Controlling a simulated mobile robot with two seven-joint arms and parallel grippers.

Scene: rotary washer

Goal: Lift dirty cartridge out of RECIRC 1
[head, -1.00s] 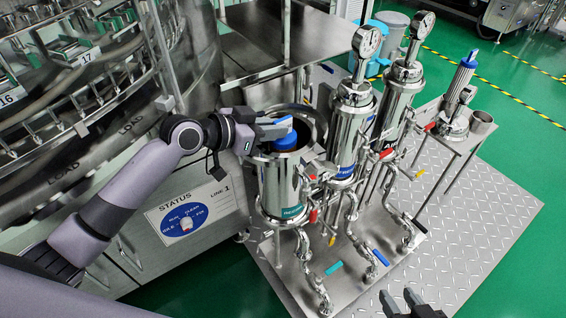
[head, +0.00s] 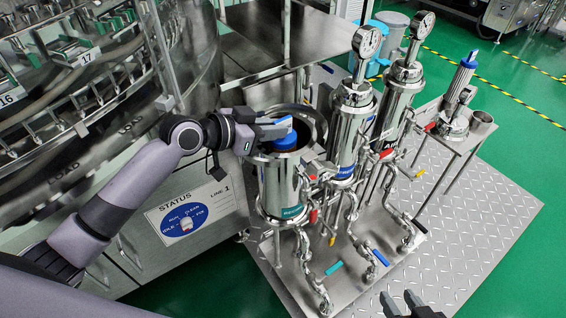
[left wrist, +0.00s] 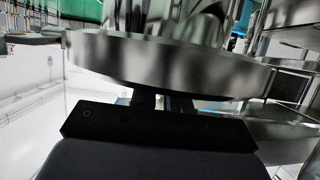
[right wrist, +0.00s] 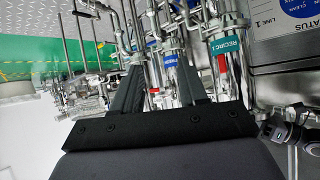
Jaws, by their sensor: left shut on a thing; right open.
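The RECIRC 1 housing (head: 278,183) is the front-left steel cylinder, with a teal label. Its top is open. The label also shows in the right wrist view (right wrist: 226,45). The dirty cartridge's blue top (head: 286,141) shows at the housing mouth; its body is hidden inside. My left gripper (head: 277,130) is at the mouth, shut on the cartridge top. In the left wrist view a round steel rim (left wrist: 165,65) fills the middle and the fingertips are mostly hidden. My right gripper (head: 412,303) is open and empty, low at the front, apart from the housings.
Two closed housings with gauges (head: 352,130) (head: 398,105) stand close to the right. A cartridge with a blue top (head: 460,85) stands upright in a holder further right. A round steel lid ring (head: 312,118) is just behind the open mouth. Pipes and valve handles crowd below.

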